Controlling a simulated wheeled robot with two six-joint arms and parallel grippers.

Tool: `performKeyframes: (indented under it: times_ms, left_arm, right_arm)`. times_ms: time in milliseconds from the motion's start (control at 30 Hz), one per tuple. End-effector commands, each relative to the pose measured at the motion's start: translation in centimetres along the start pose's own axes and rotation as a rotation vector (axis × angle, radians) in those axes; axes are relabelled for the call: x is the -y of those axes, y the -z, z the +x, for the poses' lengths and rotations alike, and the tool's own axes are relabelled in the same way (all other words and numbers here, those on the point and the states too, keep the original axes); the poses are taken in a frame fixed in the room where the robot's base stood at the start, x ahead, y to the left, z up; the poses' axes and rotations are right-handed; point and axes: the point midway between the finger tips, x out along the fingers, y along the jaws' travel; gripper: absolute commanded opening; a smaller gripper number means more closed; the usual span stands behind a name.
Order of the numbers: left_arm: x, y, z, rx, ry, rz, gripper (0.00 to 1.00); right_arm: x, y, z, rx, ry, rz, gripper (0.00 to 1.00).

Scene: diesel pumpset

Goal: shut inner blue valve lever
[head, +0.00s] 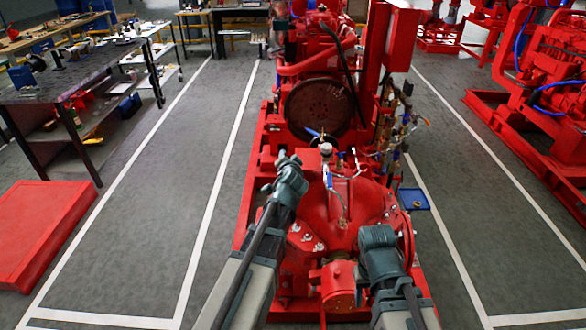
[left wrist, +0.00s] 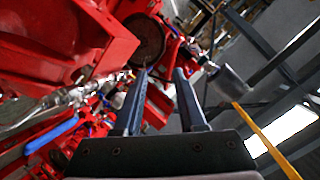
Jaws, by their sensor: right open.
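A blue lever (head: 327,176) stands below a white-capped fitting (head: 326,149) above the red pump housing (head: 345,208). A second blue lever (head: 313,132) shows in front of the dark round flywheel. I cannot tell which is the inner one. In the left wrist view a blue lever (left wrist: 50,137) lies at the lower left, apart from the fingers. My left gripper (head: 283,160) is left of the levers in the head view; the left wrist view shows its fingers (left wrist: 160,75) apart with nothing gripped. My right gripper (head: 376,238) is over the pump's right side, open, its fingertips hard to make out.
Hoses and small valves (head: 400,130) run along the right of the engine. A small blue tray (head: 413,199) sits right of the pump. A workbench (head: 75,75) and a red block (head: 40,230) are at the left.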

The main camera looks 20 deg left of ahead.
Motion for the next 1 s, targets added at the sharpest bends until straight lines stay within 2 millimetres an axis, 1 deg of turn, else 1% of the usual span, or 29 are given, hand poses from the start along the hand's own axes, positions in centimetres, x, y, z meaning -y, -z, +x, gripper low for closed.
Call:
performKeyframes:
  times_ms: [33,100,333,533,833,933,1000]
  left_arm:
    - [-0.4,0.0,-0.9,0.029,-0.019,-0.014,0.40]
    - [-1.2,-0.3,-1.8,0.070,-0.044,-0.033,0.40]
    - [-3.2,-1.2,-3.7,0.163,-0.104,-0.071,0.40]
    - [-4.0,-1.6,-4.4,0.198,-0.126,-0.083,0.40]
    - [-4.1,-1.6,-4.4,0.202,-0.128,-0.084,0.40]
    - [-3.8,-1.4,-4.1,0.209,-0.132,-0.083,0.22]
    - [-3.3,-0.7,-3.1,0.232,-0.147,-0.084,0.09]
  right_arm:
    - [-0.1,0.0,-0.7,0.000,0.000,0.000,0.50]
    - [-0.1,-0.1,-1.2,0.000,0.000,0.000,0.50]
    - [-0.2,-0.1,-2.0,0.000,0.000,0.000,0.50]
    - [-0.2,-0.1,-2.2,0.000,0.000,0.000,0.50]
    - [-0.2,-0.1,-2.2,0.000,0.000,0.000,0.50]
    - [-0.2,-0.1,-2.6,0.000,0.000,0.000,0.50]
    - [-0.3,-0.2,-3.5,0.000,0.000,0.000,0.50]
